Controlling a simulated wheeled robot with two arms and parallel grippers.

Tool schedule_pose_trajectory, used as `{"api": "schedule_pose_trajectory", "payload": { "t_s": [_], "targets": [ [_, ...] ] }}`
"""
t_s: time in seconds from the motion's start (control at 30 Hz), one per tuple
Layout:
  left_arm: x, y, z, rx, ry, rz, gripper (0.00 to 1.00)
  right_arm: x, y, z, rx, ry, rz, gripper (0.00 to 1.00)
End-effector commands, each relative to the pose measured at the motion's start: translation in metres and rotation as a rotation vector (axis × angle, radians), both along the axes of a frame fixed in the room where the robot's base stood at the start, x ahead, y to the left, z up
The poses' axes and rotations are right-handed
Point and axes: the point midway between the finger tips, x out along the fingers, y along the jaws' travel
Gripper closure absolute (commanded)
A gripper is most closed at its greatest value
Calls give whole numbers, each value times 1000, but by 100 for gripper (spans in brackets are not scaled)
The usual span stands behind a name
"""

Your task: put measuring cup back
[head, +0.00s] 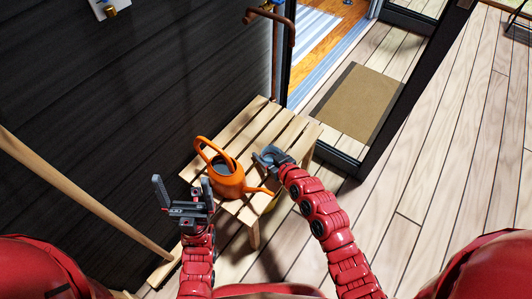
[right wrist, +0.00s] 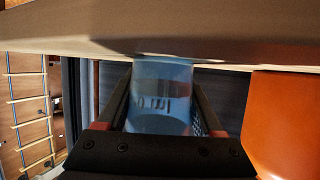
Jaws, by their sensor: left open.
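The measuring cup (right wrist: 161,88) is clear blue with markings. In the right wrist view it sits between the two fingers of my right gripper (right wrist: 162,105), which meet its sides. In the head view my right gripper (head: 270,157) is over the right side of the slatted wooden bench (head: 267,128); the cup is too small there to make out well. My left gripper (head: 183,197) is open and empty at the bench's left front side, beside the watering can.
An orange watering can (head: 228,183) stands on the bench between my grippers; it also shows close at the right in the right wrist view (right wrist: 285,125). A dark wall (head: 130,100) is behind. A wooden pole (head: 85,192) leans at the left. Deck (head: 440,150) at the right is clear.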

Motion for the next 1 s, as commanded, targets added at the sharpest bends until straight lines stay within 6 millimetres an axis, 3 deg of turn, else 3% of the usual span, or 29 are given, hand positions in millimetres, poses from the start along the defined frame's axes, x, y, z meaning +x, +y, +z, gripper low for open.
{"api": "schedule_pose_trajectory", "payload": {
  "t_s": [0.03, 0.17, 0.57, 1.0],
  "targets": [
    [0, 0, 0, 0, 0, 0, 1, 0, 0, -1, -1, 1, 0, 25],
    [0, 0, 0, 0, 0, 0, 1, 0, 0, 0, -1, 1, 0, 2],
    [0, 0, 7, 0, 0, 0, 1, -2, -2, 6, -1, 1, -1, 2],
    [0, 0, 24, 0, 0, 0, 1, -75, -47, 39, -5, 4, -1, 2]
  ]
}}
